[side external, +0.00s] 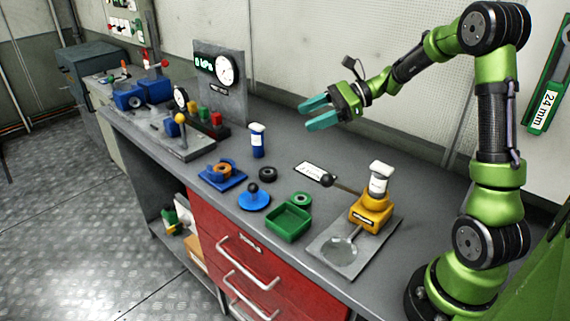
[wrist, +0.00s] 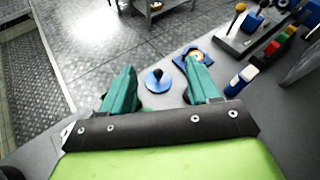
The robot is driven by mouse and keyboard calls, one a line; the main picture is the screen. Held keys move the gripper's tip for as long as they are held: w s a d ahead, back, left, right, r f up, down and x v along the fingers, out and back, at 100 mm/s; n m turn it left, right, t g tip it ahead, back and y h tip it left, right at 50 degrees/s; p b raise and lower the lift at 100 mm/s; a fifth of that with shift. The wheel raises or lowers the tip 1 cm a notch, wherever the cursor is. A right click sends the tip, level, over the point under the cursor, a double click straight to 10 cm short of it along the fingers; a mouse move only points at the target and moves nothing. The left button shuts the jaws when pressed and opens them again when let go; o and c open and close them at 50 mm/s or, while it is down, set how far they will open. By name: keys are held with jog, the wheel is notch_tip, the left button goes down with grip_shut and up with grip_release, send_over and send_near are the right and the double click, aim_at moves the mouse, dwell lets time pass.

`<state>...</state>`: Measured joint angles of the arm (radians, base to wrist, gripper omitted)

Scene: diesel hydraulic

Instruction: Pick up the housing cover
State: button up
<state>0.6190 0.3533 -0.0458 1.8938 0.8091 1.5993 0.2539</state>
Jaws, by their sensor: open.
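A round blue cover with a dark knob on top (side external: 254,199), which looks like the housing cover, lies flat near the front edge of the grey bench. It also shows in the wrist view (wrist: 157,81), between my two fingers in the picture. Beside it is a square blue housing (side external: 223,182) with an orange ring (side external: 221,170) in it. My gripper (side external: 306,115) has teal fingers spread apart with nothing between them. It is in the air above the bench, up and to the right of the cover in the side view, not touching it.
A dark ring (side external: 267,174), a green ring (side external: 300,199) and a green tray (side external: 288,223) are near the cover. A blue bottle with a white cap (side external: 257,141) stands behind. A yellow pump unit (side external: 371,212) with a lever is right; a gauge panel (side external: 222,75) is left.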

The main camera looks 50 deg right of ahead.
send_near(253, 187)
jog(key=w, duration=0.1)
jog(key=w+a+f, duration=0.2)
jog(key=shift+w+a+f, duration=0.2)
jog(key=shift+w+f, duration=0.05)
jog(key=shift+x, duration=2.9)
jog(key=shift+s, duration=0.1)
grip_shut()
